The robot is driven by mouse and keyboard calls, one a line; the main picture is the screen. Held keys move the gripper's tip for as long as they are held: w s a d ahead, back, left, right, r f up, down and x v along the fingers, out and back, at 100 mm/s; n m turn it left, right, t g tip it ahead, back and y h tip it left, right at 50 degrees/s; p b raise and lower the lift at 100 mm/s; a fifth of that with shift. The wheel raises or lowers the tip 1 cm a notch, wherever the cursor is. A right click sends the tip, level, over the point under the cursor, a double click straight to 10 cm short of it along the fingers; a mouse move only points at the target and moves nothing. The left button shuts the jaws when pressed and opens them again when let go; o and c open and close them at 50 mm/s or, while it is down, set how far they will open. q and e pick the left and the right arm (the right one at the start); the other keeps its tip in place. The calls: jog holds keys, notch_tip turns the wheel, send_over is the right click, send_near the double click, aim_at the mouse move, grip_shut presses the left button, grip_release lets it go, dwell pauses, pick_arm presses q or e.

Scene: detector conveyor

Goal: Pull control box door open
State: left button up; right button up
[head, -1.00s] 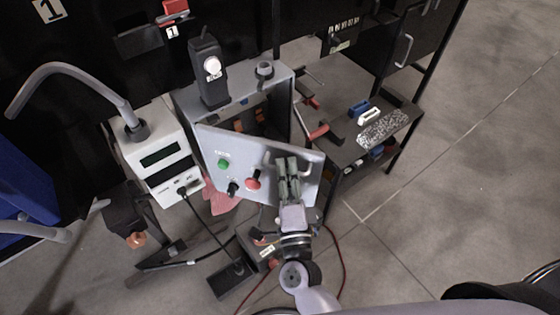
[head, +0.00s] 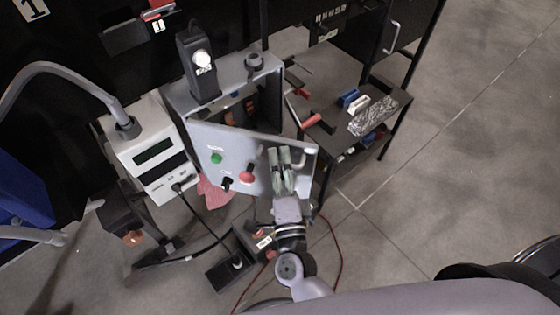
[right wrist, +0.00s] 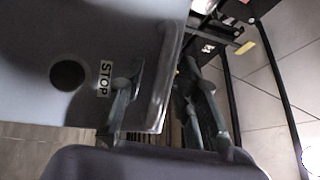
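The control box (head: 208,105) is a grey cabinet in the middle of the head view. Its light grey door (head: 235,150) stands ajar, swung out from the box, and the dark inside shows behind it. The door carries a green button, a black knob and a red button. Its handle (head: 306,156) is at the right edge. My right gripper (head: 279,152) is at this edge. In the right wrist view, the fingers (right wrist: 160,68) are apart, one on each side of the handle (right wrist: 168,85); firm contact is not clear. My left gripper is not visible.
A white meter (head: 150,145) with a curved grey tube stands left of the box. A dark table (head: 350,95) with small blue and white items is at the right. Cables and black boxes lie on the floor below. Open floor (head: 450,150) is further right.

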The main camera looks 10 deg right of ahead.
jog(key=shift+s+f, duration=0.1)
jog(key=shift+s, duration=0.1)
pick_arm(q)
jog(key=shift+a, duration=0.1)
pick_arm(e)
jog(key=s+f, duration=0.2)
jog(key=s, duration=0.9)
jog(key=shift+s+a, duration=0.2)
jog(key=shift+a, duration=0.25)
